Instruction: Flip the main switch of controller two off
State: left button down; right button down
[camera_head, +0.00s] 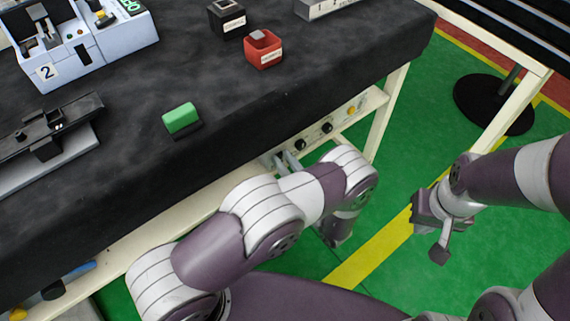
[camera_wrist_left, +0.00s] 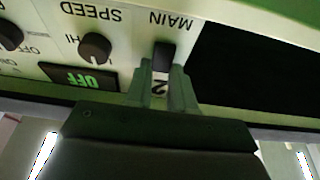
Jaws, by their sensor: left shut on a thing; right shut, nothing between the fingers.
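Controller two's panel fills the upper left of the left wrist view (camera_wrist_left: 125,50), upside down, with MAIN and SPEED labels and a "2" mark. Its dark main switch (camera_wrist_left: 163,54) is at the fingertips of my left gripper (camera_wrist_left: 163,72), which is shut on it. A small display (camera_wrist_left: 82,77) reads OFF in green. In the head view, my left gripper (camera_head: 283,160) reaches the panel under the table's edge; the forearm hides part of it. My right gripper (camera_head: 438,252) is shut and empty over the floor at the right.
A pale table leg (camera_head: 388,120) stands right of the panel. Green floor (camera_head: 410,150) is open to the right.

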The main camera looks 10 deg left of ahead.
pick_arm(q)
jog(key=c, duration=1)
grip_release()
jog(key=shift+o, duration=0.2)
jog(key=v, duration=1.2)
jog(key=shift+s+d+b, duration=0.2)
jog(key=shift+d+b, duration=0.05)
jog(key=shift+b, duration=0.1)
jog(key=shift+f, duration=0.15)
